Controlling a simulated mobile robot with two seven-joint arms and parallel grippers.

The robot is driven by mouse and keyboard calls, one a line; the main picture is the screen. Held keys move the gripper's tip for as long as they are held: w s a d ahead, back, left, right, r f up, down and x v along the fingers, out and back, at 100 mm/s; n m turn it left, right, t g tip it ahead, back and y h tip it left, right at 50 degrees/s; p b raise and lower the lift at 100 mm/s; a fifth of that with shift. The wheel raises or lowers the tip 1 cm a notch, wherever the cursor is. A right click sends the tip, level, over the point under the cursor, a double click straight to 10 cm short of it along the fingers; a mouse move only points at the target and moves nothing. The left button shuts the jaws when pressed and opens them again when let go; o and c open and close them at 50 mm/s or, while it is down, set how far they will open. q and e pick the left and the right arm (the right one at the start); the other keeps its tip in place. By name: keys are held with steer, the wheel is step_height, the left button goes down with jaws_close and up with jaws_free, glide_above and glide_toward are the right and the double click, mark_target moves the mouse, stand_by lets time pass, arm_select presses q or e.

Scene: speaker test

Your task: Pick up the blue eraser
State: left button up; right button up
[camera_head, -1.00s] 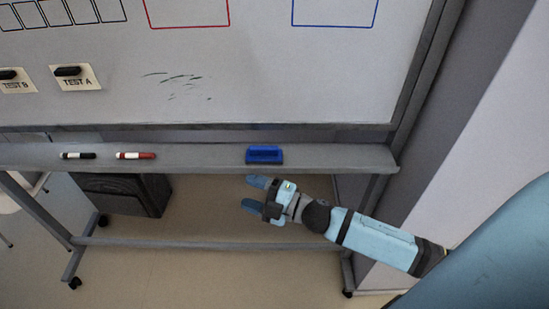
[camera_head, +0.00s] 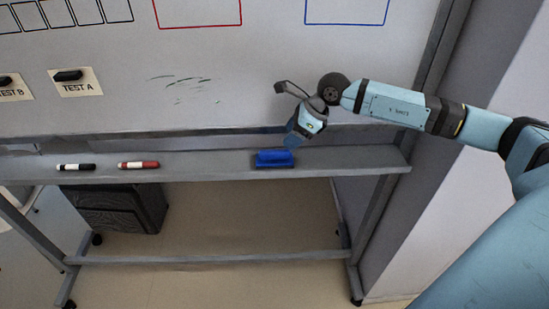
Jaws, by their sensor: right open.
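The blue eraser (camera_head: 273,159) lies on the grey tray (camera_head: 215,167) along the bottom of the whiteboard, right of the tray's middle. My right gripper (camera_head: 290,141) is open and points down just above and slightly right of the eraser. Its fingertips are close to the eraser's top right part; I cannot tell whether they touch it. One finger largely hides the other. My left gripper is not in view.
A black marker (camera_head: 75,167) and a red marker (camera_head: 138,165) lie on the tray to the left. The whiteboard (camera_head: 240,50) rises behind the tray. A dark box-shaped object (camera_head: 115,207) stands on the floor below. The tray right of the eraser is clear.

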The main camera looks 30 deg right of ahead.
mark_target(276, 151)
steer(key=x, duration=0.3)
steer(key=shift+w+a+f, duration=0.1)
steer(key=shift+p+x, duration=0.9)
steer(key=shift+x, duration=1.85)
steer(key=c, duration=0.6)
